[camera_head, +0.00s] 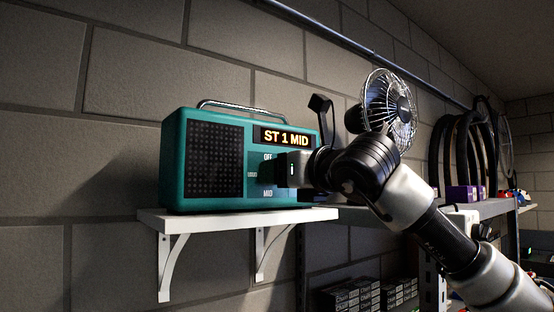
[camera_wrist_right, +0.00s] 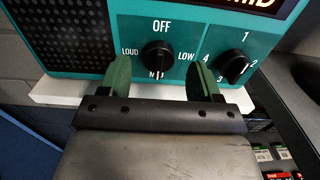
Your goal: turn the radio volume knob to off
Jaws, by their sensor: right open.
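The teal radio (camera_head: 257,150) stands on a white shelf, and its display (camera_head: 285,138) reads "ST 1 MID". In the right wrist view the black volume knob (camera_wrist_right: 157,54) sits among the labels OFF, LOUD, LOW and MID. Its white mark points down at MID. My right gripper (camera_wrist_right: 160,74) is open, with one green-padded finger to each side of the knob and a gap on both sides. In the head view my right gripper (camera_head: 284,170) is at the radio's front and hides the knob. My left gripper is not in view.
A second knob (camera_wrist_right: 235,67), numbered 1 to 4, is close to the right finger. The white shelf (camera_head: 240,216) is narrow. A desk fan (camera_head: 388,108) shows behind my right arm, with bike wheels (camera_head: 462,150) farther right. Boxes (camera_head: 370,293) stand below.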

